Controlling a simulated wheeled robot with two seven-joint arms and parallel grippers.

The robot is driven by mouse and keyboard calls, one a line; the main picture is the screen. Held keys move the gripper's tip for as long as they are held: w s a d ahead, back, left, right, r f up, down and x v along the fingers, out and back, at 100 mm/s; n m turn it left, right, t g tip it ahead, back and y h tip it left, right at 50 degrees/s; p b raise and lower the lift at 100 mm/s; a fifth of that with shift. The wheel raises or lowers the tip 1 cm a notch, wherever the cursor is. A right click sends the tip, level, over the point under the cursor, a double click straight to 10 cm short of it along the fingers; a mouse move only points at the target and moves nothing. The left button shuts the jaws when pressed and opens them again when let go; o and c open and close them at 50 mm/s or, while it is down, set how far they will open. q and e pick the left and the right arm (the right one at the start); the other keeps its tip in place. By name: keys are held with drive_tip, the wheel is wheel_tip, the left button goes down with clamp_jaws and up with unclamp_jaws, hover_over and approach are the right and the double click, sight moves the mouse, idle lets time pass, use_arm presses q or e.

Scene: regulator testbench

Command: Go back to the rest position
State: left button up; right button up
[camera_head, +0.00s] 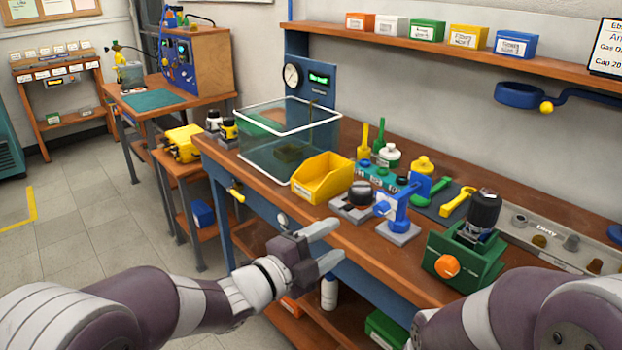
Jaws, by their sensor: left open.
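My left gripper (328,245) is in front of the workbench (375,258), near its front edge. Its two fingers are apart and nothing shows between them. It points to the right and looks clear of the things on the bench. My right arm comes in at the lower right, and its gripper is outside the picture.
On the bench stand a clear tank (270,160), a yellow bin (322,178), a blue fixture (400,210) and a green device (462,258) with an orange knob. A shelf (450,57) with several coloured boxes is on the wall. Open floor (90,220) lies at left.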

use_arm(q)
drive_tip(key=s+a+f+n+g+y, duration=0.1)
drive_tip(key=a+f+n+g+y, duration=0.1)
drive_tip(key=a+f+n+y, duration=0.95)
drive_tip(key=s+a+f+n+g+y, duration=0.1)
drive_tip(key=s+a+f+n+g, duration=0.4)
drive_tip(key=s, duration=0.4)
drive_tip(key=s+a+f+n+g+y, duration=0.2)
drive_tip(key=s+a+n+g, duration=0.1)
drive_tip(key=s+a+n, duration=0.5)
wheel_tip(320, 180, up, 19)
drive_tip(key=p, duration=1.9)
drive_tip(key=shift+s, duration=0.15)
drive_tip(key=shift+h, duration=0.25)
